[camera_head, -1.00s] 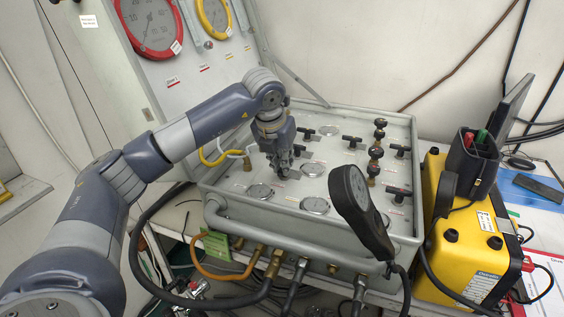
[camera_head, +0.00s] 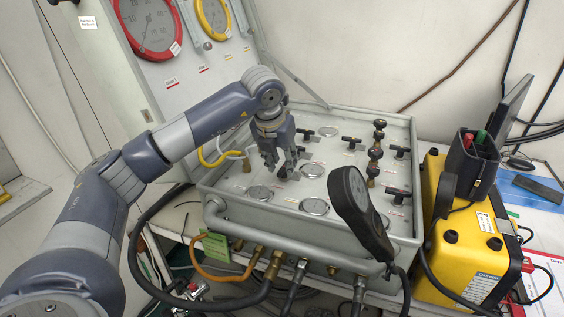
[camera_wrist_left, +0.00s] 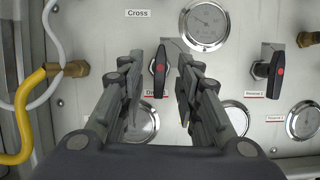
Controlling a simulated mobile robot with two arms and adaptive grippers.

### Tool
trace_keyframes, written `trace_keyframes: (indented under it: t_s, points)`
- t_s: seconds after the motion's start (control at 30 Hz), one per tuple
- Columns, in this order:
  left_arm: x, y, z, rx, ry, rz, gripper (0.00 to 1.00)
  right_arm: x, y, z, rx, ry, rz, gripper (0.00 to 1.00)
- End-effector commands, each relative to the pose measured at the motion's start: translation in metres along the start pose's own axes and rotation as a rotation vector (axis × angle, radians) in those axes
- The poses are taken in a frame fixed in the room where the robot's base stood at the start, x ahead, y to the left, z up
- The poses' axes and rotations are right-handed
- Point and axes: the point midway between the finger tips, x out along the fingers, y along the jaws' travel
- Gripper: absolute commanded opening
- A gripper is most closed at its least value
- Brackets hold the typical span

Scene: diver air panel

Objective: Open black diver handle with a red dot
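My left gripper (camera_head: 281,168) points down at the grey panel (camera_head: 230,184), over its left part. In the left wrist view my left gripper (camera_wrist_left: 161,64) is open, one finger on each side of a black handle with a red dot (camera_wrist_left: 160,69). Gaps show between the handle and both fingertips, so it is not gripped. The handle stands nearly upright in that view, and the label under it is partly hidden by a finger. A second black handle with a red dot (camera_wrist_left: 275,74) is to the right, tilted. My right gripper is not in view.
A round gauge (camera_wrist_left: 205,24) sits just above the fingers. A yellow hose (camera_wrist_left: 24,115) ends in a brass fitting at left. A black handheld gauge (camera_head: 357,207) rises at the panel's front right. A yellow case (camera_head: 464,252) stands right of the panel.

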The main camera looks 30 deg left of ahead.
Motion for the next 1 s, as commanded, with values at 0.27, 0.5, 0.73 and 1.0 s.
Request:
trace_keyframes:
  t_s: [0.27, 0.5, 0.73, 1.0]
  points:
    - [-0.055, 0.0, 0.002, 0.0, -0.006, -0.002, 0.31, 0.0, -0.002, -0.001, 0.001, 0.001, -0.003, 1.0]
    - [-0.099, 0.0, 0.001, 0.0, -0.005, -0.001, 0.31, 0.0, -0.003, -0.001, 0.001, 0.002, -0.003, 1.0]
    - [-0.114, 0.0, 0.0, -0.001, -0.001, 0.0, 0.31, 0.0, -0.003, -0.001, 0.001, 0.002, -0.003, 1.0]
    - [-0.114, 0.0, 0.0, -0.001, -0.001, 0.0, 0.31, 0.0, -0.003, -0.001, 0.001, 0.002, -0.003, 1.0]
